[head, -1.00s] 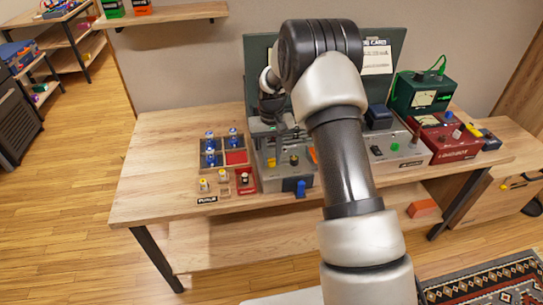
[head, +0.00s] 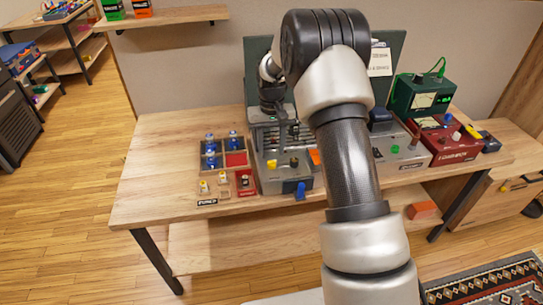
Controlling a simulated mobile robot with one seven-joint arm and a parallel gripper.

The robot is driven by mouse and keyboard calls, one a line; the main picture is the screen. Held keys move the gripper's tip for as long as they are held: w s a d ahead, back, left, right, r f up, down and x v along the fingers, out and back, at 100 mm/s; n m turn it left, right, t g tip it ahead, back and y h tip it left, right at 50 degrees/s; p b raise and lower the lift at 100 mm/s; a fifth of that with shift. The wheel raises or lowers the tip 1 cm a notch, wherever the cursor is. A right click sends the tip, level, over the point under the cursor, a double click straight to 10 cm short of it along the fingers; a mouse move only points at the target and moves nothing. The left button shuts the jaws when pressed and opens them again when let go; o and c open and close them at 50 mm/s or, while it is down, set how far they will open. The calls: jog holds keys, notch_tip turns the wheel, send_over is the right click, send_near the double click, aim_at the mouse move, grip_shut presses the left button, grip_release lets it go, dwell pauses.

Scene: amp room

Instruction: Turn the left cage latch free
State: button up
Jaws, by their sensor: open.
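The grey amp unit (head: 284,177) stands on the wooden bench, with a black knob, a yellow knob and a blue piece on its front. A grey ribbed part, which looks like the cage (head: 263,137), sits on top toward the back. My gripper (head: 284,130) points down over this ribbed part, with its fingers open. The left cage latch is too small to make out. My arm hides the right part of the unit, and I cannot tell whether the fingers touch anything.
A divided wooden tray (head: 203,173) with blue tubes and small parts stands left of the unit. A grey box (head: 400,151), a red box (head: 452,147) and a green meter (head: 421,96) stand right. The bench's left end is clear.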

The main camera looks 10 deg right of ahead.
aim_at(271, 161)
notch_tip(271, 161, up, 13)
jog(key=p, duration=0.1)
jog(key=shift+r, duration=0.15)
